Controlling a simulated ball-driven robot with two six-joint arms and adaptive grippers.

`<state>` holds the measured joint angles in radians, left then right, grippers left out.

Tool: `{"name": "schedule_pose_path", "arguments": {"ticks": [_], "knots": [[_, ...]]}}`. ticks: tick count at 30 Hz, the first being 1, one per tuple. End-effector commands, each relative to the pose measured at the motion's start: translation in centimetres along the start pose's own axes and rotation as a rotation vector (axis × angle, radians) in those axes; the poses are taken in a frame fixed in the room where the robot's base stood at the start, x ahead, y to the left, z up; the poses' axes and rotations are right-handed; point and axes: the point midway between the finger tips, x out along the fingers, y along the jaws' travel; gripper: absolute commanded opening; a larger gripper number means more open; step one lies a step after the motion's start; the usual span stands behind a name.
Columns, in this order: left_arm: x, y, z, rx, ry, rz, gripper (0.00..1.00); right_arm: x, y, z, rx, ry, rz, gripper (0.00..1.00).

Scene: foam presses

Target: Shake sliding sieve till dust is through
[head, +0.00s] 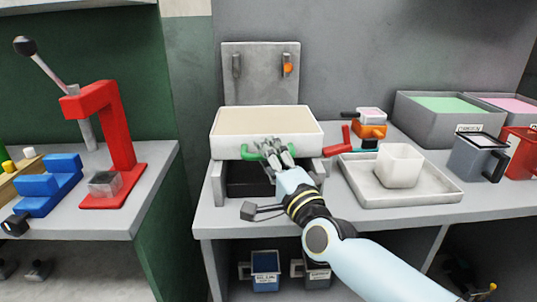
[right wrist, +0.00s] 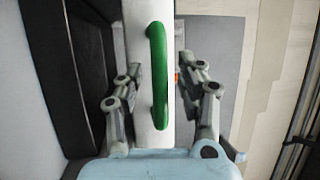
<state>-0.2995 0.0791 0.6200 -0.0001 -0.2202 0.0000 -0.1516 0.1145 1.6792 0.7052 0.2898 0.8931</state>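The sliding sieve (head: 222,148) is a white-framed box with a flat beige surface, resting on a grey stand at the back of the middle bench. A dark tray (head: 248,180) sits beneath it. The sieve's green handle (head: 248,152) is on its front wall and is partly covered by my right gripper (head: 272,150). In the right wrist view the green handle (right wrist: 158,75) lies between the two fingers of my right gripper (right wrist: 160,95). The fingers stand apart, with a visible gap on both sides of the handle. My left gripper is in neither view.
Right of the sieve are an orange device (head: 369,130) and a white tray (head: 440,194) holding a white cup (head: 399,166). Grey bins (head: 420,119) and a dark jug (head: 472,158) stand farther right. A red press (head: 118,140) is on the left bench.

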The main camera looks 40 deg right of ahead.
Motion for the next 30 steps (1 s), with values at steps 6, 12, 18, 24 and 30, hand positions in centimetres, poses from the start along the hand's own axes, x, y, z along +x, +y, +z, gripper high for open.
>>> {"name": "schedule_pose_path", "arguments": {"ticks": [6,12,18,24,30], "knots": [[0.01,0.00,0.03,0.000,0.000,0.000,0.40,-0.01,0.05,0.00,0.000,0.000,0.001,0.37],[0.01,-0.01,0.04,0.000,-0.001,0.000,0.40,-0.03,0.04,0.00,-0.001,0.000,0.001,0.11],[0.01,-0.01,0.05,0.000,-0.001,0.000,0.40,-0.05,0.07,0.00,-0.001,0.000,0.001,0.00],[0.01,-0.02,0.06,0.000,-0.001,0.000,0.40,-0.07,0.11,0.01,-0.001,-0.001,0.002,0.00],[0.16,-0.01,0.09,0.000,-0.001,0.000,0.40,0.65,0.37,-0.27,-0.004,-0.002,0.003,0.00]]}}
